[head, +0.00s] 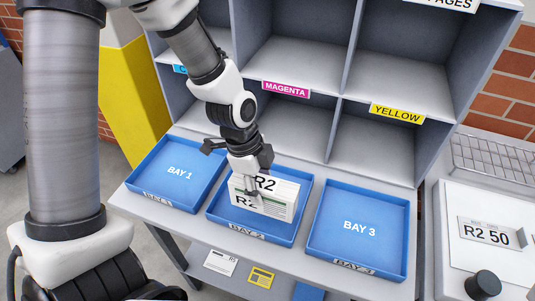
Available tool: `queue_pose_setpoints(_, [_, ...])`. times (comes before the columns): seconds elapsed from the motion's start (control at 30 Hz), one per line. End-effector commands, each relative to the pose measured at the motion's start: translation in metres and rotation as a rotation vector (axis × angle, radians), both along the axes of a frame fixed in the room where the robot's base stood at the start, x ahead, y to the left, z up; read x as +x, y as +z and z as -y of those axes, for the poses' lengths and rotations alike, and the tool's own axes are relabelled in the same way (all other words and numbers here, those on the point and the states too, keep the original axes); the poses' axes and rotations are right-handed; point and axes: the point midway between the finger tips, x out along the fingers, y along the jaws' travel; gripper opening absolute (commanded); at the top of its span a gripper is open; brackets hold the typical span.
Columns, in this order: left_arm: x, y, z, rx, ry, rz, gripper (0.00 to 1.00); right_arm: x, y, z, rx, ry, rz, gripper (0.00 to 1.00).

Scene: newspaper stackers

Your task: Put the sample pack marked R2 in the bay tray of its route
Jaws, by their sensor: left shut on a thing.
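The white sample pack (278,203), marked R2 on its front and top, is upright at the middle blue tray, labelled BAY 2 (232,232). My left gripper (252,188) comes down from above and is shut on the pack at its left part. The pack is within the tray's outline; I cannot tell whether its bottom touches the tray floor. The blue BAY 1 tray (168,195) at the left and the blue BAY 3 tray (360,250) at the right look empty. My right gripper is not in view.
A grey rack (300,65) with open compartments labelled MAGENTA and YELLOW stands behind the trays. A machine (490,205) with a plate reading R2 50 and a black knob (483,285) is at the right. White (220,262) and yellow (261,277) cards show below the trays.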

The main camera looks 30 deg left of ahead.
Motion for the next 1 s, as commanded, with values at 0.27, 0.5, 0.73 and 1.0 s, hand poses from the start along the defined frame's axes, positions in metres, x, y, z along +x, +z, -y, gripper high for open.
queue_pose_setpoints(0.27, [0.073,-0.007,-0.035,0.001,0.002,-0.003,0.0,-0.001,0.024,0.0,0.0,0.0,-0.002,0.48])
queue_pose_setpoints(0.5, [0.091,-0.025,-0.044,0.001,-0.001,-0.009,0.0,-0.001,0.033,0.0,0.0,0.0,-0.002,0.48])
queue_pose_setpoints(0.73, [0.092,-0.048,-0.043,0.001,-0.002,-0.004,0.0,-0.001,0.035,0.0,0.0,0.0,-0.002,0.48])
queue_pose_setpoints(1.0, [0.092,-0.052,-0.043,0.0,-0.002,-0.003,0.0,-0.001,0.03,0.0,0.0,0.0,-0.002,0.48])
